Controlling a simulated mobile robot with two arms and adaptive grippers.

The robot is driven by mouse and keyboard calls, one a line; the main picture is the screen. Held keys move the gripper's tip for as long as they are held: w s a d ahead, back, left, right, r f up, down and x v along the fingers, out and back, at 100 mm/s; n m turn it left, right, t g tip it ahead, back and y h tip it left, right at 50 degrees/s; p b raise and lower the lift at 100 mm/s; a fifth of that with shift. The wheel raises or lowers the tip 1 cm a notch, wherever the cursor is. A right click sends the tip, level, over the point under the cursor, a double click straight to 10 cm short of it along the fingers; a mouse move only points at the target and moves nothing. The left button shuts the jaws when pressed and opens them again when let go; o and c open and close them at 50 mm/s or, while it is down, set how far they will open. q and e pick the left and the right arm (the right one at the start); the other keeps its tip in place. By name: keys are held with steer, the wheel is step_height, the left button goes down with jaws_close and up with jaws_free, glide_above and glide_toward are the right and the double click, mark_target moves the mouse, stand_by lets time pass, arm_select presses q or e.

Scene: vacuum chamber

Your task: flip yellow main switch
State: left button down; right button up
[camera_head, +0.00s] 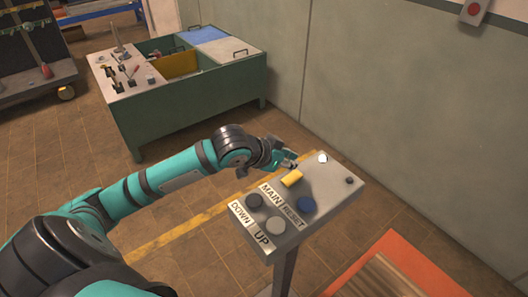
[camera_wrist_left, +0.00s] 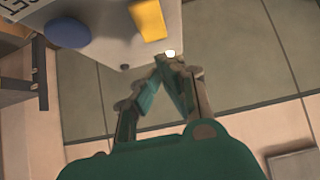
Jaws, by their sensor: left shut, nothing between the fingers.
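The yellow main switch (camera_head: 292,178) sits on the grey control panel (camera_head: 335,187), above the "MAIN" label. My left gripper (camera_head: 293,164) is shut and empty at the panel's far edge, just beyond the switch. In the left wrist view the yellow switch (camera_wrist_left: 148,20) shows at the top, ahead of my left gripper's closed fingertips (camera_wrist_left: 168,62). I see a gap between fingertips and switch there; the exact height over the panel is hard to tell. My right gripper is in neither view.
The panel also has a blue reset button (camera_head: 307,204), a dark button (camera_head: 254,201), a grey button (camera_head: 275,225), a lit white lamp (camera_head: 322,157) and a small black knob (camera_head: 349,181). A green bench (camera_head: 190,110) stands behind. An orange-edged platform (camera_head: 425,262) lies at lower right.

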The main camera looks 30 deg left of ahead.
arm_select(q)
steer(key=f+b+v, duration=0.1)
steer(key=b+v, duration=0.2)
steer(key=v, duration=0.6)
steer(key=shift+s+a+r, duration=0.25)
steer(key=shift+s, duration=0.4)
